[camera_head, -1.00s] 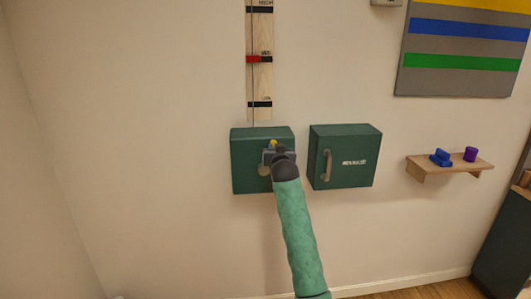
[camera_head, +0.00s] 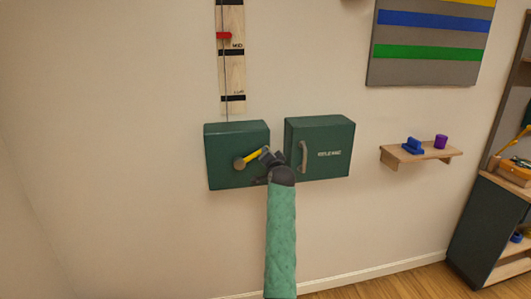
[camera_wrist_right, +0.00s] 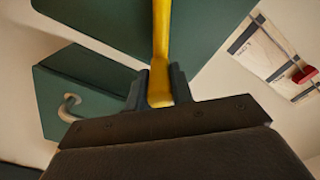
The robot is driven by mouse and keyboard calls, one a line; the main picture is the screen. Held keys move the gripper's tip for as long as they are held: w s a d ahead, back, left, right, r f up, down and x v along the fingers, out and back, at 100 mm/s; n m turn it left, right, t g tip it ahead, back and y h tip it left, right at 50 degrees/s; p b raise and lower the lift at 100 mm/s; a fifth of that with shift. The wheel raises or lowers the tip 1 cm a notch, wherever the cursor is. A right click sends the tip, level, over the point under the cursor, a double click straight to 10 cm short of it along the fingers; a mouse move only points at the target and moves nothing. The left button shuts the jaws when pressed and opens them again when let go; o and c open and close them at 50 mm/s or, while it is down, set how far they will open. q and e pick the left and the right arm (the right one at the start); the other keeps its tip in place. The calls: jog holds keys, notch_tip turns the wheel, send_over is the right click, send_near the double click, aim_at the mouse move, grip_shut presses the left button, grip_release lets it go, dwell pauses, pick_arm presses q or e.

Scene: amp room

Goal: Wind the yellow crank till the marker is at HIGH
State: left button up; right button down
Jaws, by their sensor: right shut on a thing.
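The yellow crank (camera_head: 254,155) is on the front of the left green box (camera_head: 222,147), its arm pointing right and slightly up from a round hub. My right gripper (camera_head: 271,157) is shut on the crank's outer end. In the right wrist view the yellow bar (camera_wrist_right: 161,38) runs between the two dark fingers (camera_wrist_right: 159,88). The red marker (camera_head: 223,36) is on the wooden scale (camera_head: 232,76) above the box, a little above the MID band and below the top band, whose label is cut off. The marker also shows in the right wrist view (camera_wrist_right: 305,74). My left gripper is out of view.
A second green box (camera_head: 338,135) with a curved handle (camera_head: 303,156) stands close to the right of the gripper. A wooden shelf (camera_head: 440,155) with blue and purple items is farther right. The wall left of the crank box is clear.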

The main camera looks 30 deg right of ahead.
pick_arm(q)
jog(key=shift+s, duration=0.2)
pick_arm(e)
jog(key=shift+s+d+f, duration=0.1)
jog(key=shift+d+f, duration=0.1)
jog(key=shift+f, duration=0.15)
jog(key=c, duration=1.2)
grip_release()
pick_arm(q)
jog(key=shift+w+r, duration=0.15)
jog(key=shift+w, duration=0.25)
pick_arm(e)
jog(key=shift+s+a+b, duration=0.15)
jog(key=shift+s+b, duration=0.15)
jog(key=shift+s, duration=0.15)
pick_arm(q)
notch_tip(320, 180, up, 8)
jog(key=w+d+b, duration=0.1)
jog(key=b, duration=0.1)
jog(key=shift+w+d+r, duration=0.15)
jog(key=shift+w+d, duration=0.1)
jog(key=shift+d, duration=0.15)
pick_arm(e)
jog(key=v, duration=0.7)
